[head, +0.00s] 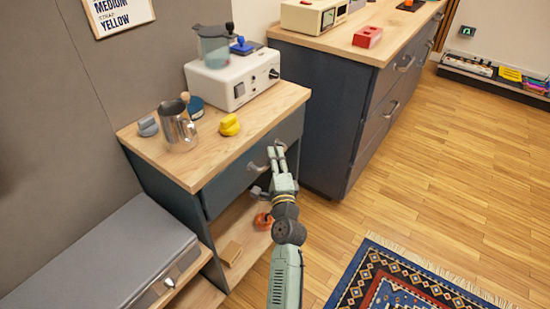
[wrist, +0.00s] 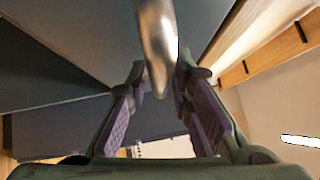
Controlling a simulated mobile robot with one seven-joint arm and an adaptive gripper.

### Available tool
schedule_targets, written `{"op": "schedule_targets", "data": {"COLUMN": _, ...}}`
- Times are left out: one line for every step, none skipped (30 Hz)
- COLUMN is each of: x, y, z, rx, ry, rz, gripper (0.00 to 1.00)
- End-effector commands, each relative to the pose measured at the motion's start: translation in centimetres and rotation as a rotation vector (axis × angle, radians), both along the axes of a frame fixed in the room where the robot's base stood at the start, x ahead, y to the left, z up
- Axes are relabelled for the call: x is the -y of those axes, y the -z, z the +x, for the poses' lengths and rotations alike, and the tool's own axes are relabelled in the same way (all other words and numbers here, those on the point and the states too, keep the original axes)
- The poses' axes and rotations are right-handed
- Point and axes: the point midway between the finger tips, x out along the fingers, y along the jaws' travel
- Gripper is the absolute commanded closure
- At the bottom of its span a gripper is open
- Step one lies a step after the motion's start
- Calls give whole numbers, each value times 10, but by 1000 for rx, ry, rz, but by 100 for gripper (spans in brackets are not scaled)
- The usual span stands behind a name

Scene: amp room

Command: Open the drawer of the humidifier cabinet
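The humidifier cabinet (head: 182,174) is a dark blue-grey unit with a wooden top at the left. A white humidifier (head: 215,86) with a clear tank stands on it. Its drawer (head: 226,184) looks shut, with a metal handle (head: 254,169) on its front. My gripper (head: 275,152) is at the handle and covers part of it. In the wrist view, the handle (wrist: 158,45) comes down between the fingers of my open gripper (wrist: 160,78). The fingers stand either side of it; I cannot tell whether either touches it.
An orange object (head: 263,221) sits on the open shelf below. A taller drawer unit (head: 325,110) stands close right. Wooden floor (head: 440,165) is clear beyond the rug (head: 400,285).

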Motion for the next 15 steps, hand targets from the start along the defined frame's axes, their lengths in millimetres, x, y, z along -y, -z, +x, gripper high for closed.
{"op": "schedule_targets", "data": {"x": 0, "y": 0, "z": 0, "rx": 0, "ry": 0, "rz": 0, "gripper": 85}}
{"op": "schedule_targets", "data": {"x": 0, "y": 0, "z": 0, "rx": 0, "ry": 0, "rz": 0, "gripper": 87}}
{"op": "schedule_targets", "data": {"x": 0, "y": 0, "z": 0, "rx": 0, "ry": 0, "rz": 0, "gripper": 90}}
{"op": "schedule_targets", "data": {"x": 0, "y": 0, "z": 0, "rx": 0, "ry": 0, "rz": 0, "gripper": 92}}
{"op": "schedule_targets", "data": {"x": 0, "y": 0, "z": 0, "rx": 0, "ry": 0, "rz": 0, "gripper": 94}}
{"op": "schedule_targets", "data": {"x": 0, "y": 0, "z": 0, "rx": 0, "ry": 0, "rz": 0, "gripper": 96}}
{"op": "schedule_targets", "data": {"x": 0, "y": 0, "z": 0, "rx": 0, "ry": 0, "rz": 0, "gripper": 98}}
{"op": "schedule_targets", "data": {"x": 0, "y": 0, "z": 0, "rx": 0, "ry": 0, "rz": 0, "gripper": 100}}
{"op": "schedule_targets", "data": {"x": 0, "y": 0, "z": 0, "rx": 0, "ry": 0, "rz": 0, "gripper": 100}}
{"op": "schedule_targets", "data": {"x": 0, "y": 0, "z": 0, "rx": 0, "ry": 0, "rz": 0, "gripper": 100}}
{"op": "schedule_targets", "data": {"x": 0, "y": 0, "z": 0, "rx": 0, "ry": 0, "rz": 0, "gripper": 100}}
{"op": "schedule_targets", "data": {"x": 0, "y": 0, "z": 0, "rx": 0, "ry": 0, "rz": 0, "gripper": 100}}
{"op": "schedule_targets", "data": {"x": 0, "y": 0, "z": 0, "rx": 0, "ry": 0, "rz": 0, "gripper": 100}}
{"op": "schedule_targets", "data": {"x": 0, "y": 0, "z": 0, "rx": 0, "ry": 0, "rz": 0, "gripper": 100}}
{"op": "schedule_targets", "data": {"x": 0, "y": 0, "z": 0, "rx": 0, "ry": 0, "rz": 0, "gripper": 100}}
